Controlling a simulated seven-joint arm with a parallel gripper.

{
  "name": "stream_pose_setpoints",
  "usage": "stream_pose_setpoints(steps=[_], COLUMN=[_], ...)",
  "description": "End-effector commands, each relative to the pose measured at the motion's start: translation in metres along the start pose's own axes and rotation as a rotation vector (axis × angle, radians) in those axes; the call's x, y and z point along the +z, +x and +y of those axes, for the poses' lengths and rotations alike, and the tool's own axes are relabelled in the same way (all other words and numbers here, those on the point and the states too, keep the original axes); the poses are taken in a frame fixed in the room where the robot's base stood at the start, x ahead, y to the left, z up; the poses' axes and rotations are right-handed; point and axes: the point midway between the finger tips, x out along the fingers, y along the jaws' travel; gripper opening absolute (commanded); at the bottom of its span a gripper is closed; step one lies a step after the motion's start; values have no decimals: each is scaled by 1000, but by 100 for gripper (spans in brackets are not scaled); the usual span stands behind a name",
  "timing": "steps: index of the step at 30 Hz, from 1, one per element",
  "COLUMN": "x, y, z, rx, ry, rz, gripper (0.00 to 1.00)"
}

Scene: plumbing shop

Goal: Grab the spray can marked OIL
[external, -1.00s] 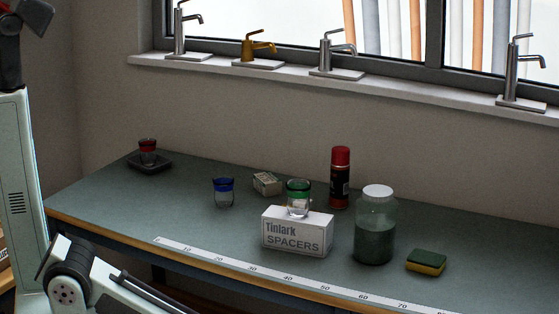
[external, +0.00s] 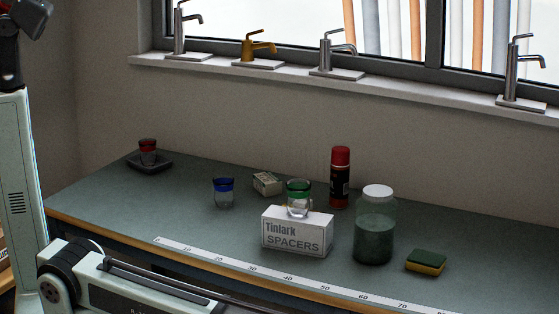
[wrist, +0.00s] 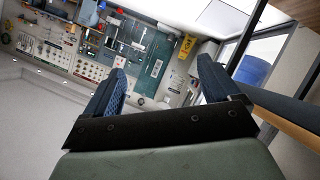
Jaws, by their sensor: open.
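A spray can (external: 340,178) with a red cap and a dark body stands upright at the back of the workbench, against the wall side. Its label is too small to read in the external view. My gripper (wrist: 160,82) shows in the wrist view, with its two fingers apart and nothing between them. It is out of frame in the external view, where only parts of my arm show at the left and lower left. The wrist view does not show the can.
A white Tinlark Spacers box (external: 297,233) with a green-rimmed glass (external: 298,200) on it stands left of the can, nearer the front. A large jar (external: 375,228) stands front right of the can. A sponge (external: 426,262), blue-rimmed glass (external: 223,193) and small box (external: 267,184) are around.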

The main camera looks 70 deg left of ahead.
Motion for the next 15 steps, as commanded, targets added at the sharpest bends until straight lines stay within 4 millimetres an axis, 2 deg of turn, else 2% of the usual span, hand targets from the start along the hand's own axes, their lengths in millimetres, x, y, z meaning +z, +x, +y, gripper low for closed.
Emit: stream_pose_setpoints(steps=[1, 3, 6, 9, 15], x=[-20, -44, -71, -94, -137], y=[6, 8, 8, 6, -4], z=[28, 59, 93, 118, 148], rx=[32, 67, 105, 134, 167], ry=[5, 8, 7, 7, 13], rz=[36, 83, 136, 176, 235], gripper=[89, 89, 89, 89, 89])
